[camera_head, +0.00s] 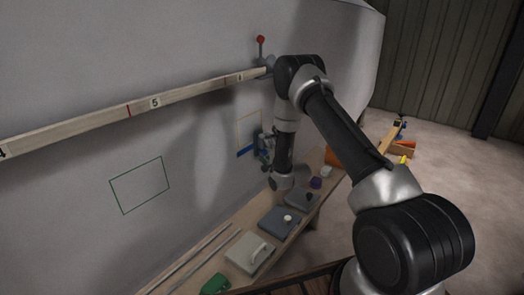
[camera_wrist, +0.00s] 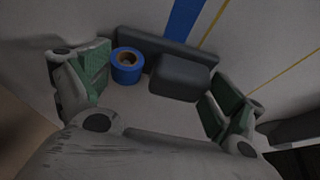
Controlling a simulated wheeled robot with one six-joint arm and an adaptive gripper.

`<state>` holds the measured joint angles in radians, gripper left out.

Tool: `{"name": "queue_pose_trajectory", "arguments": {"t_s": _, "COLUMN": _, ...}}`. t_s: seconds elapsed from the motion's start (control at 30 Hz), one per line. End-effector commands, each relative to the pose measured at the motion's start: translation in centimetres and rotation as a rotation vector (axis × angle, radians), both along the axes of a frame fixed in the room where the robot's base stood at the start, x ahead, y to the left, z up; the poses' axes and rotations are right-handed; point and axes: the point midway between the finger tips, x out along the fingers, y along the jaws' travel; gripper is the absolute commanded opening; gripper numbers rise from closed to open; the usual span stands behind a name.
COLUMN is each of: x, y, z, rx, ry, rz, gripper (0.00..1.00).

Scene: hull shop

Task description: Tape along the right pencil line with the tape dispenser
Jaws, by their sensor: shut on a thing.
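My gripper (camera_head: 266,146) is near the hull wall, with green-padded fingers on both sides of the dark tape dispenser (camera_wrist: 182,78) in the wrist view. It is shut on the dispenser, which carries a blue tape roll (camera_wrist: 127,65). A blue tape strip (camera_wrist: 184,18) lies on the wall beyond the dispenser; its end shows in the head view (camera_head: 245,150). Thin yellowish lines (camera_wrist: 215,22) run on the wall, one beside the strip and another farther right (camera_wrist: 285,70). In the head view a pale outline (camera_head: 248,116) is partly hidden by my arm.
A numbered wooden batten (camera_head: 185,93) crosses the hull above, with a red-knobbed lever (camera_head: 260,40) near its end. A green rectangle (camera_head: 140,185) is marked on the wall at left. The bench (camera_head: 205,267) below holds grey blocks (camera_head: 280,221), a purple item (camera_head: 316,183) and a green item (camera_head: 215,284).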

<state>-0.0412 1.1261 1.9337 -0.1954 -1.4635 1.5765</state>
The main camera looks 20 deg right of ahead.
Motion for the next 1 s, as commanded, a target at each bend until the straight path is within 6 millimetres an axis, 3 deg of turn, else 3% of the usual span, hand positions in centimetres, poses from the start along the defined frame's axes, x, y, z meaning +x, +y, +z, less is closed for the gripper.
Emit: {"name": "queue_pose_trajectory", "arguments": {"t_s": 1.0, "x": 3.6, "y": -4.9, "z": 0.2, "rx": 0.000, "ry": -0.003, "rz": 0.000, "gripper": 0.72}}
